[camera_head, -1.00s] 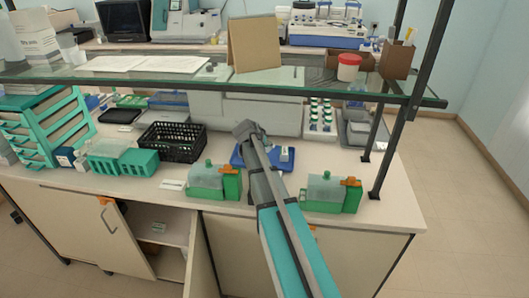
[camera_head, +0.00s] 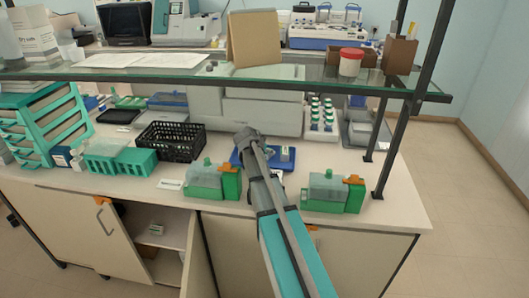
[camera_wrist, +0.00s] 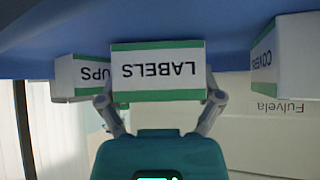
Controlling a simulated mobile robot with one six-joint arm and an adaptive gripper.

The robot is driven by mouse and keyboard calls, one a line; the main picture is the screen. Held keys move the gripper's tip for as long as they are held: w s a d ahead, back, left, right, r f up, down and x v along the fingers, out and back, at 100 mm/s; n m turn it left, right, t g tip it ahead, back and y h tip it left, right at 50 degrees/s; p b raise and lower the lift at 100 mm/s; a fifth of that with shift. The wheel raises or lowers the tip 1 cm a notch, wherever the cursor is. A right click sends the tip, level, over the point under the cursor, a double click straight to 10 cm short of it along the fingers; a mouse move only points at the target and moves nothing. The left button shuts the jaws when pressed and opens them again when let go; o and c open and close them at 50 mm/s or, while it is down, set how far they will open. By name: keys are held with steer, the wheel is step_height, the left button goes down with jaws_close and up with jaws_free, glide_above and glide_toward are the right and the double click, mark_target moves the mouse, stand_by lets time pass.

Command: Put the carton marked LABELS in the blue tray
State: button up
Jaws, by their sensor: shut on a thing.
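In the wrist view, which is upside down, my gripper (camera_wrist: 160,100) is shut on the white and green carton marked LABELS (camera_wrist: 158,72), one finger on each side. The blue tray (camera_wrist: 150,22) spans the top of that view, right against the carton's edge; I cannot tell whether they touch. In the head view the blue tray (camera_head: 236,158) lies on the bench, partly covered by my arm.
A carton ending in "UPS" (camera_wrist: 82,76) and one starting "COVER" (camera_wrist: 280,58) flank the held carton. Green-based boxes (camera_head: 205,180) (camera_head: 325,190) stand in front of the tray on both sides. A black basket (camera_head: 170,142) is left of it, a glass shelf (camera_head: 200,77) above.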

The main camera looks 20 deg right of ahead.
steer(key=shift+f, duration=0.15)
steer(key=o, duration=0.9)
steer(key=shift+r, duration=0.25)
steer(key=shift+p+v, duration=0.8)
steer(key=shift+v, duration=0.2)
steer(key=shift+p+v, duration=1.85)
steer(key=shift+v, duration=0.85)
steer(key=shift+f, duration=0.1)
